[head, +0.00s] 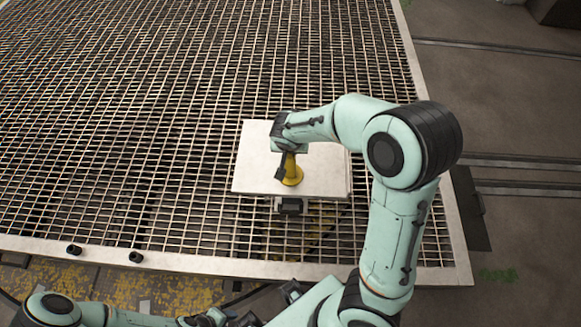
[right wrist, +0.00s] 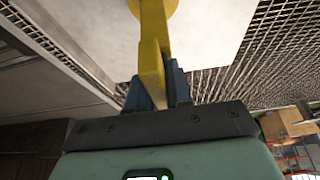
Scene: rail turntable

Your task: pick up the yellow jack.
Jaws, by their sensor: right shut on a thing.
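The yellow jack (head: 293,174) is upright over a pale square plate (head: 252,170), its round base at or just above the surface; I cannot tell whether it touches. My right gripper (head: 284,166) reaches it from above and is shut on its upper part. In the right wrist view, the dark fingers (right wrist: 157,88) sit on both sides of the jack's yellow bar (right wrist: 153,45). The fingers partly hide the jack in the head view. My left arm lies low along the bottom edge; its gripper (head: 238,319) is partly seen there, its jaws unclear.
The plate lies on a wide metal grating (head: 130,130) with a pale rim. A dark grey fitting (head: 290,206) shows at the plate's near edge. Two small black cylinders (head: 74,250) (head: 136,257) stand near the grating's front edge. The grating left of the plate is clear.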

